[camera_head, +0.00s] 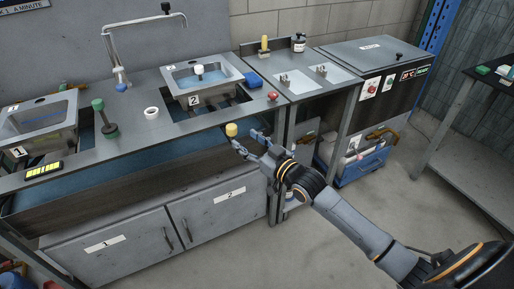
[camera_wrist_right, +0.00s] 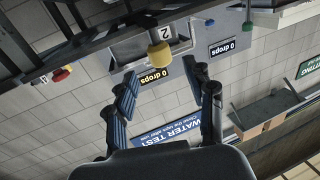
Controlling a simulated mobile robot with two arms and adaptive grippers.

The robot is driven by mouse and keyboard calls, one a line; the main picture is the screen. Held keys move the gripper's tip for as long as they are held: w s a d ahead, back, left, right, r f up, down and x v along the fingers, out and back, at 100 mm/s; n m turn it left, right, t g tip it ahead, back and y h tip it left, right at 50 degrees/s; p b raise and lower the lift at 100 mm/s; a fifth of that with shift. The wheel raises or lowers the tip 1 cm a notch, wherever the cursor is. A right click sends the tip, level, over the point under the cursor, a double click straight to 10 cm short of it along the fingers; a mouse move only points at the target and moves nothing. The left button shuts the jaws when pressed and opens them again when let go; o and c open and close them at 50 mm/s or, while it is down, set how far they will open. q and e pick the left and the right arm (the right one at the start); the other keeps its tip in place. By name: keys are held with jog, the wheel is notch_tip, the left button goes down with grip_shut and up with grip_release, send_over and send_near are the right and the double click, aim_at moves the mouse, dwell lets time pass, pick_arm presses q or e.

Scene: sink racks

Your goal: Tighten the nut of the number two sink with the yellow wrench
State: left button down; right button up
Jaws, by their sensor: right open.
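The number two sink (camera_head: 200,85) is set in the counter at its upper middle, with a "2" label on its front. A yellow knob-like piece (camera_head: 231,130) is at the counter's front edge below that sink; I cannot tell whether it is the wrench's handle. My right gripper (camera_head: 246,140) is open and empty, its fingertips close to the right of and below the yellow piece. In the right wrist view the yellow piece (camera_wrist_right: 160,55) lies beyond the open fingers, between their lines. Another yellow-handled tool (camera_head: 264,45) stands at the back right. The nut is not visible. My left gripper is out of view.
A green-handled tool (camera_head: 105,120) stands left of the sink, near the number one sink (camera_head: 38,125). A red knob (camera_head: 273,96) is on the counter's right side. Cabinet doors (camera_head: 208,215) are below the counter. The floor (camera_head: 300,240) in front is clear.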

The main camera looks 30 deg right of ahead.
jog(key=shift+v, duration=2.15)
jog(key=s+d+f+m+g+h, duration=0.1)
jog(key=d+f+g+h, duration=0.1)
jog(key=f, duration=0.8)
jog(key=s+d+f+m+g+h, duration=0.1)
jog(key=s+d+f+g, duration=0.1)
jog(key=f, duration=0.8)
jog(key=s+d+f+g+h, duration=0.1)
jog(key=s+f+g, duration=0.1)
jog(key=s+f, duration=0.45)
jog(key=s+f+g+h, duration=0.1)
jog(key=s+f, duration=0.2)
jog(key=f, duration=0.7)
jog(key=s+a+f+g, duration=0.2)
jog(key=s+f, duration=0.4)
jog(key=s, duration=0.6)
jog(key=s+a+f+g+p, duration=0.1)
jog(key=s+a+f+g, duration=0.1)
jog(key=s+f+g, duration=0.2)
jog(key=s+a+f+n+g, duration=0.1)
jog(key=s+a+f+g, duration=0.2)
jog(key=s+f, duration=0.6)
jog(key=s, duration=1.1)
jog(key=shift+s+f+p, duration=0.25)
jog(key=shift+f+p, duration=0.05)
jog(key=shift+f, duration=0.1)
jog(key=shift+a, duration=0.1)
